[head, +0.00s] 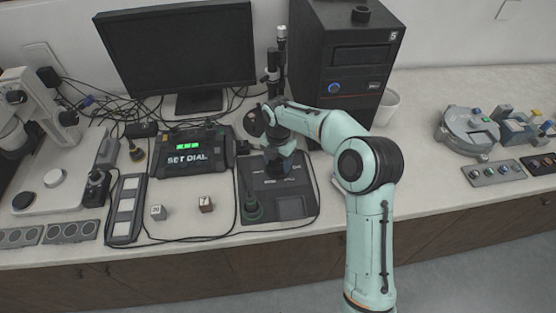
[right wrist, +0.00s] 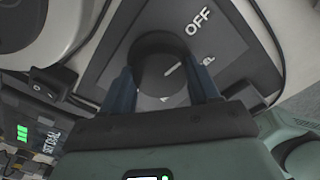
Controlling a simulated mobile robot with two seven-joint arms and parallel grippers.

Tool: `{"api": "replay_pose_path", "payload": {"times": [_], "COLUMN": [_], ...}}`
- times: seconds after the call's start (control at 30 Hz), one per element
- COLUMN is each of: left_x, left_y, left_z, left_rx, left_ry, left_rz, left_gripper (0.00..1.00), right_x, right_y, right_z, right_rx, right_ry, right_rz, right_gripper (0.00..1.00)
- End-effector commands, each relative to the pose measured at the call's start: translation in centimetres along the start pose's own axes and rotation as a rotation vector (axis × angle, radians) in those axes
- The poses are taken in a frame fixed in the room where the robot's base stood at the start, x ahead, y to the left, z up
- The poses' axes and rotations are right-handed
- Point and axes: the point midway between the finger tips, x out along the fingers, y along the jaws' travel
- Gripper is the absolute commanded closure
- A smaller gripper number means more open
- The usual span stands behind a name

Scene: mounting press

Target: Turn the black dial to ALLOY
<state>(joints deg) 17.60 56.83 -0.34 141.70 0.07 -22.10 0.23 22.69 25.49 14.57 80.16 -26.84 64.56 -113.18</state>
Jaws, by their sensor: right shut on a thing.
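The black dial (right wrist: 160,72) sits on a dark panel in the right wrist view, with a pale pointer line on its top. The line points up and right, toward a label ending in "EL" that is partly covered. "OFF" is printed farther up and right on the panel (right wrist: 225,40). My right gripper (right wrist: 163,88) is shut on the dial, one blue finger on each side. In the head view my right gripper (head: 278,163) reaches down over the dark control box (head: 290,205) and hides the dial. The ALLOY label is not readable. My left gripper is not in view.
A box with a green-lit display reading "SET DIAL" (head: 187,158) stands to the left. A black monitor (head: 178,45) and a dark cabinet (head: 345,60) stand behind. Two small cubes (head: 158,212) (head: 206,204) and loose cables lie on the counter nearby.

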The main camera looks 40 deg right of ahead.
Motion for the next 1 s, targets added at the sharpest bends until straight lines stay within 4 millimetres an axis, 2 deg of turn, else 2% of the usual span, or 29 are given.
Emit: {"api": "replay_pose_path", "payload": {"times": [0.4, 1.0], "left_x": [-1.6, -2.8], "left_y": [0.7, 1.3], "left_z": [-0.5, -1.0], "left_rx": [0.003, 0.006], "left_ry": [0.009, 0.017], "left_rz": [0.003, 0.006], "left_gripper": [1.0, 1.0], "right_x": [-0.1, -0.1], "right_y": [0.0, 0.0], "right_z": [0.0, -0.1], "right_rx": [0.365, 0.934], "right_ry": [0.0, 0.0], "right_rz": [0.0, 0.0], "right_gripper": [0.7, 0.7]}}
